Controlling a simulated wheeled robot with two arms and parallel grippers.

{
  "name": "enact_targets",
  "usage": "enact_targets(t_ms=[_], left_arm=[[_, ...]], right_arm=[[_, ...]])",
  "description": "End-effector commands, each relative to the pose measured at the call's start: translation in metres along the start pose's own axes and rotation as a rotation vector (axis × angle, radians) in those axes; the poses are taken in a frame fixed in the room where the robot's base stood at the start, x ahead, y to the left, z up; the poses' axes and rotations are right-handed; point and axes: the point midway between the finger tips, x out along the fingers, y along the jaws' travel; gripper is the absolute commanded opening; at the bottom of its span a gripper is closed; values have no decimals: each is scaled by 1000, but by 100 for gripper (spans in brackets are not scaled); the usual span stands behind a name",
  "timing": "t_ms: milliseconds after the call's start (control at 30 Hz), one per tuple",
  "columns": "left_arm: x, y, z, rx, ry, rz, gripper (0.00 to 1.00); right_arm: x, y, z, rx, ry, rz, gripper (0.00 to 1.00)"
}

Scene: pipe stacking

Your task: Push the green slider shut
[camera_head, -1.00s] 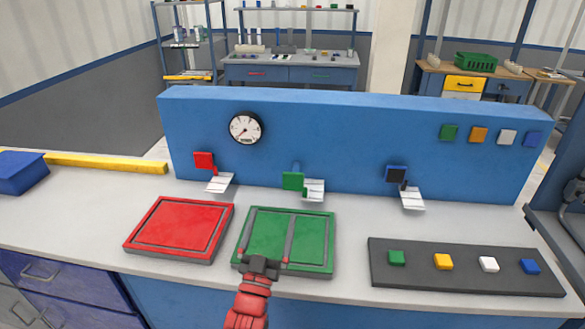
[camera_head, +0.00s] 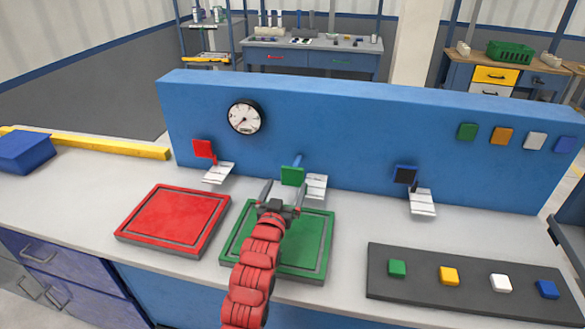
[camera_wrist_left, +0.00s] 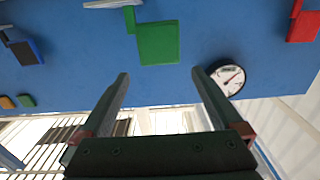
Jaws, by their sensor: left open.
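The green slider (camera_head: 292,175) shows as a green square plate low on the front of the blue panel (camera_head: 340,130), with a blue piece at its upper edge. A white slanted plate (camera_head: 316,185) is right beside it. My left gripper (camera_head: 283,188) is open and empty, above the far part of the green tray, pointing at the panel just short of the slider. In the left wrist view the green slider (camera_wrist_left: 158,43) lies beyond the open fingertips, between their lines, with a visible gap. My right gripper is not in view.
A red square (camera_head: 203,149) and a dark blue square (camera_head: 405,174) sit on the panel either side, with a gauge (camera_head: 244,117) above. A red tray (camera_head: 175,218) and a green tray (camera_head: 315,240) lie in front. A dark button board (camera_head: 420,280) is at right.

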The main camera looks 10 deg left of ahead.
Motion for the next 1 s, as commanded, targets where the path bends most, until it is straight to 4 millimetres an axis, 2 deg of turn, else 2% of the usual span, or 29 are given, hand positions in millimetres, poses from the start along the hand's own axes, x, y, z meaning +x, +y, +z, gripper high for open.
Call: enact_targets(t_ms=[200, 500, 700, 967, 1000], left_arm=[[42, 0, -3, 0, 1, 0, 100], [79, 0, -1, 0, -1, 0, 100], [87, 0, -1, 0, 2, 0, 100], [88, 0, -1, 0, 2, 0, 100], [87, 0, -1, 0, 2, 0, 93]], right_arm=[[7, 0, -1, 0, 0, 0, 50], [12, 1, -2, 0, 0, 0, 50], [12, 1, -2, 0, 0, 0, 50], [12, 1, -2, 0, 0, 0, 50], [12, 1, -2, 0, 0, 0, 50]])
